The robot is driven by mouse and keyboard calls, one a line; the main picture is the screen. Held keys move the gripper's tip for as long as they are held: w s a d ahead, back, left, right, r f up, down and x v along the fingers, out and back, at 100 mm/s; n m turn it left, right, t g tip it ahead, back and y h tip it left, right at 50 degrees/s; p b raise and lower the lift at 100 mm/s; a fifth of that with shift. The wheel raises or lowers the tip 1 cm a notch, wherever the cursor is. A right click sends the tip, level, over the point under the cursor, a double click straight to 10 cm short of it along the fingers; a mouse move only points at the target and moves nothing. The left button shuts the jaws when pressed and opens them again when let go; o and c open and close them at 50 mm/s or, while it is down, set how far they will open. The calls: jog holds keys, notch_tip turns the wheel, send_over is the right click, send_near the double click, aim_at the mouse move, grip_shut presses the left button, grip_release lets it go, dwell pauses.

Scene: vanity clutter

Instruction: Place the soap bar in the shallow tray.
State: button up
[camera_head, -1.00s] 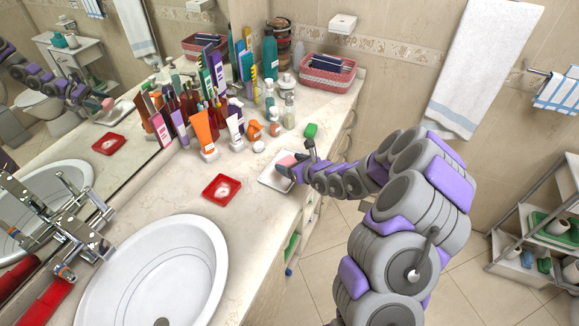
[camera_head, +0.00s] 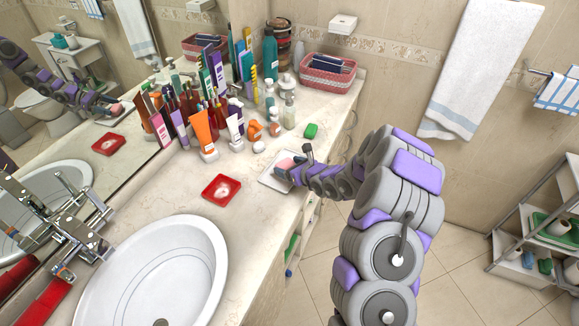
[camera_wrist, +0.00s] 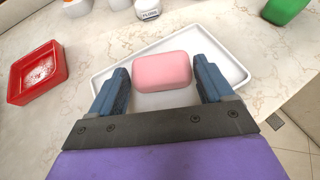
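The pink soap bar (camera_wrist: 162,72) is between the two blue fingers of my gripper (camera_wrist: 162,80), one at each end. The fingers look closed against its ends. The shallow white tray (camera_wrist: 108,82) lies on the counter directly below the soap. The soap is within the tray's outline and close to its floor; I cannot tell if it touches. In the head view, the soap bar (camera_head: 286,163) shows beside my gripper (camera_head: 288,171) over the white tray (camera_head: 268,183). My fingers hide part of the tray.
A red dish (camera_head: 222,190) stands left of the tray, and a green block (camera_head: 311,131) behind it. Bottles, tubes and boxes crowd the counter along the mirror. A pink basket (camera_head: 327,75) is at the back. The sink (camera_head: 160,275) is at front left.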

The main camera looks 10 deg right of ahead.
jog(key=o, duration=0.3)
jog(key=shift+o, duration=0.2)
jog(key=v, duration=1.2)
jog(key=s+a+r+n+g+y, duration=0.1)
jog(key=s+a+r+n+y, duration=0.15)
jog(key=a+r+n, duration=0.35)
jog(key=s+a+r+n+g+y, duration=0.1)
jog(key=s+a+r+n+y, duration=0.2)
jog(key=a+r, duration=0.5)
jog(key=s+a+r+n+g+y, duration=0.1)
jog(key=s+a+r+n+g, duration=0.45)
jog(key=s+a+n, duration=0.45)
jog(key=s+d+f+n+g+h, duration=0.1)
jog(key=s+d+n+g+h, duration=0.15)
jog(key=s+n+g, duration=0.75)
jog(key=s+d+f+n+t+h, duration=0.1)
jog(key=s+d+t+h, duration=0.3)
jog(key=s+d+h, duration=0.5)
jog(key=s+d+p, duration=0.1)
jog(key=s+d, duration=0.6)
jog(key=shift+s+f+n+h, duration=0.25)
jog(key=shift+s+n+h, duration=0.05)
jog(key=shift+h, duration=0.1)
